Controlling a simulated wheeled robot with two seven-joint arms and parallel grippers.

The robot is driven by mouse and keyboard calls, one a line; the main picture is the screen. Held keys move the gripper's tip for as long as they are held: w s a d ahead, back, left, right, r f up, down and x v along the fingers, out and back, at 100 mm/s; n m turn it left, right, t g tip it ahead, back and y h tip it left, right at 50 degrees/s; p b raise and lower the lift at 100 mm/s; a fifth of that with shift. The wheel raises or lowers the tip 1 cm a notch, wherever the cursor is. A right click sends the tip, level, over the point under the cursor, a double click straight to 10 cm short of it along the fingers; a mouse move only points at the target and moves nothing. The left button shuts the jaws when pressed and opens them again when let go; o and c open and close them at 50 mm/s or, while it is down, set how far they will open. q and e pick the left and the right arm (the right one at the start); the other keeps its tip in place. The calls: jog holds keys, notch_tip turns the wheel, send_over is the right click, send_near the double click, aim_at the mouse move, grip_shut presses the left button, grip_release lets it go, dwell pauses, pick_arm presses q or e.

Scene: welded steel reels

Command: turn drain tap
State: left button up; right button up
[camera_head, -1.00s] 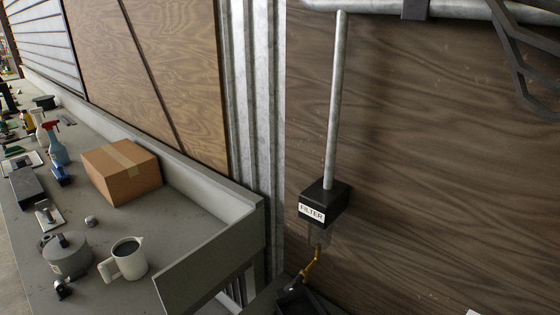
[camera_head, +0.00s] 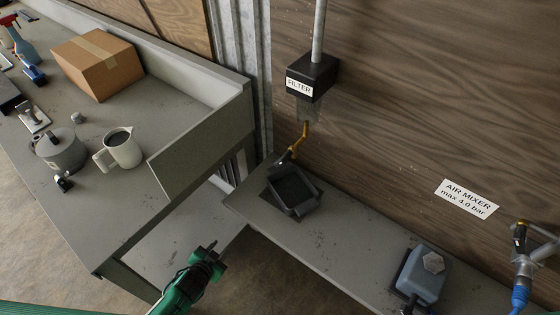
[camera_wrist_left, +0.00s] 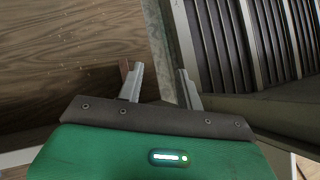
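The black filter box (camera_head: 311,77), labelled FILTER, hangs on a vertical pipe at the wooden wall, with a clear bowl (camera_head: 309,106) below it. A bent brass drain pipe (camera_head: 304,134) leads down from the bowl to the drain tap (camera_head: 287,157), which has a dark handle. A black tray (camera_head: 294,193) sits under the tap on a grey shelf. My green left gripper (camera_head: 217,254) is below and left of the tap, well apart from it. The left wrist view shows its two fingers (camera_wrist_left: 160,84) apart with nothing between them. My right gripper is not in view.
The left bench (camera_head: 110,218) holds a box (camera_head: 99,64), a jug (camera_head: 121,149) and several tools; its raised side panel stands left of the tap. The shelf (camera_head: 345,238) is bare between tray and blue-grey device (camera_head: 425,275). An air mixer sign (camera_head: 467,198) is on the wall.

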pick_arm(q)
jog(key=w+d+r+m+t+h, duration=0.2)
jog(key=d+r, duration=0.2)
jog(key=r, duration=0.6)
jog(key=w+d+r+m+t+h, duration=0.15)
jog(key=d+r, duration=0.25)
jog(key=r, duration=0.6)
jog(key=m+h, duration=0.3)
jog(key=h, duration=0.1)
send_near(279, 164)
jog(key=shift+t, duration=0.25)
jog(key=p+x, duration=0.4)
jog(key=x, duration=0.5)
jog(key=shift+w+d+f, duration=0.1)
jog(key=shift+w+d, duration=0.15)
jog(key=shift+w+d+f, duration=0.1)
jog(key=shift+w+d, duration=0.3)
jog(key=shift+w, duration=0.1)
jog(key=shift+c, duration=0.3)
grip_shut()
